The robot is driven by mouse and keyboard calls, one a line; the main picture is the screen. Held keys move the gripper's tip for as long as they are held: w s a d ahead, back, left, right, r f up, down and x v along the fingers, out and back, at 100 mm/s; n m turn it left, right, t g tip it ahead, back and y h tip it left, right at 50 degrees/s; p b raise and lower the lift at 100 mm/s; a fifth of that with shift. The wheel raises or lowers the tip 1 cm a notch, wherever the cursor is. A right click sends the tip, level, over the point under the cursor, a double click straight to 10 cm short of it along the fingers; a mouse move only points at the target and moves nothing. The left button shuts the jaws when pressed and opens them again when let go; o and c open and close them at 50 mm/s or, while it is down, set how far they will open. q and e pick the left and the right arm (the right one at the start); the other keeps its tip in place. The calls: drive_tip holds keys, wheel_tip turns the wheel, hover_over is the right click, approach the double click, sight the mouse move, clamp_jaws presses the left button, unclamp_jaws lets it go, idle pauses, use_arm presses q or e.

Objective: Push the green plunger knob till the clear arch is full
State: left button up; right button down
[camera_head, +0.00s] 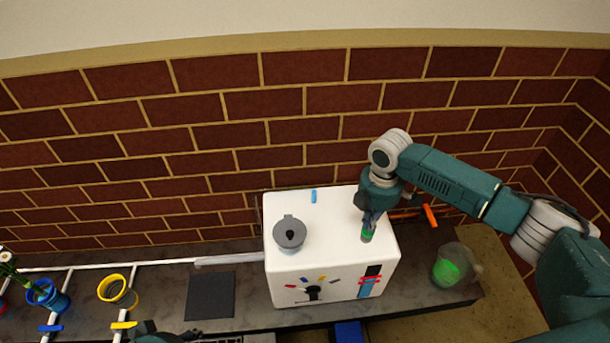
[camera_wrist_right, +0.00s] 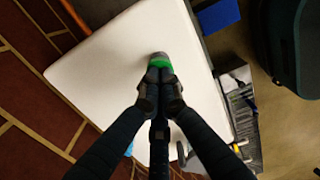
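The green plunger knob (camera_head: 367,236) stands on top of the white box, near its right side. It also shows in the right wrist view (camera_wrist_right: 161,60), just past my fingertips. My right gripper (camera_head: 370,217) points down at the knob with its fingers (camera_wrist_right: 160,88) close together. It is at or just above the knob; I cannot tell whether they touch. I cannot make out a clear arch for certain. A clear vessel with green inside (camera_head: 449,270) stands right of the box. A dark teal part, probably my left gripper (camera_head: 160,334), shows at the bottom edge.
The white box (camera_head: 325,225) carries a grey lidded pot (camera_head: 289,233), a black dial (camera_head: 314,292) and a blue, black and red strip (camera_head: 370,281). A dark square mat (camera_head: 210,295) lies left of it. Blue (camera_head: 53,299) and yellow (camera_head: 119,293) rings stand further left. A brick wall is behind.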

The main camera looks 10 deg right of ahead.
drive_tip(key=shift+f, duration=0.3)
drive_tip(key=shift+r+p, duration=0.4)
drive_tip(key=shift+r, duration=0.05)
wheel_tip(320, 180, up, 2)
drive_tip(key=p, duration=0.2)
drive_tip(key=shift+r+p, duration=0.1)
drive_tip(key=shift+p, duration=0.3)
drive_tip(key=shift+f, duration=0.2)
drive_tip(key=shift+r, duration=0.1)
drive_tip(key=shift+r+p, duration=0.4)
drive_tip(key=shift+p, duration=0.05)
drive_tip(key=shift+r+p, duration=0.5)
drive_tip(key=shift+p, duration=0.1)
use_arm(q)
wheel_tip(320, 180, down, 11)
drive_tip(key=g, duration=0.1)
drive_tip(key=shift+s+r, duration=0.15)
use_arm(e)
drive_tip(key=shift+f, duration=0.15)
